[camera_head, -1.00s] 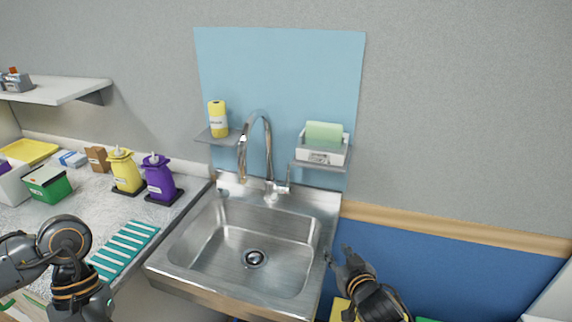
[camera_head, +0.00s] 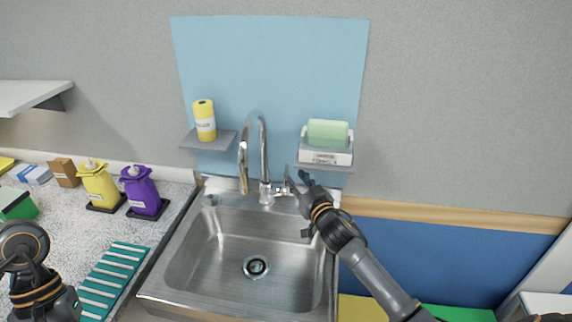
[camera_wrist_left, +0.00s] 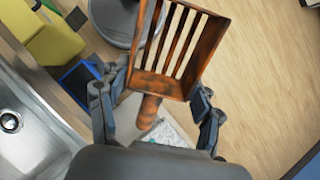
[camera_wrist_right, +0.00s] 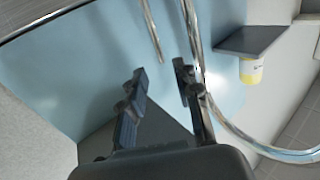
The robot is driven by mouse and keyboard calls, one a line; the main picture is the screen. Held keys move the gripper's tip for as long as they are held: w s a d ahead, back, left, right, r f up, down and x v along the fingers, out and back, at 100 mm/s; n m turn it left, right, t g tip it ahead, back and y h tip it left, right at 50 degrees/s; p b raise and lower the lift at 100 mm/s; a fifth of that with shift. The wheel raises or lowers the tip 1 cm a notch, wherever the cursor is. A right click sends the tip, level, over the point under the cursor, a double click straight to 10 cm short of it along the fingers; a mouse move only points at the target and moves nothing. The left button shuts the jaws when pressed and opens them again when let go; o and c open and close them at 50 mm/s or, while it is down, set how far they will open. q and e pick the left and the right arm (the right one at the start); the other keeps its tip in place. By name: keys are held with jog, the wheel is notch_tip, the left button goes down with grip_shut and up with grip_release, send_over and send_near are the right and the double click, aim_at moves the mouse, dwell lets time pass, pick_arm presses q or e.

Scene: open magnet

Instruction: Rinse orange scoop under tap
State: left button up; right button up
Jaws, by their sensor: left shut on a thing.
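The orange slotted scoop (camera_wrist_left: 178,50) shows in the left wrist view, its handle toward my left gripper (camera_wrist_left: 152,98). That gripper is shut on the scoop, which is over the floor side of the sink's edge. In the head view the scoop is out of sight. The chrome tap (camera_head: 265,150) stands at the back of the steel sink (camera_head: 205,250), with its lever (camera_head: 283,189) on the right side. I see no water running. My right gripper (camera_head: 298,180) is open and empty beside the lever; its spread fingers also show in the right wrist view (camera_wrist_right: 160,82).
The counter left of the sink holds a teal striped mat (camera_head: 113,278), a yellow bottle (camera_head: 98,186) and a purple bottle (camera_head: 141,190). Small shelves flank the tap, with a yellow canister (camera_head: 204,120) and a box with a green sponge (camera_head: 326,146). The basin is empty.

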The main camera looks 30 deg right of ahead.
aim_at(287, 168)
jog(key=w, duration=0.5)
jog(key=shift+w+d, duration=0.1)
jog(key=shift+w, duration=0.85)
grip_shut()
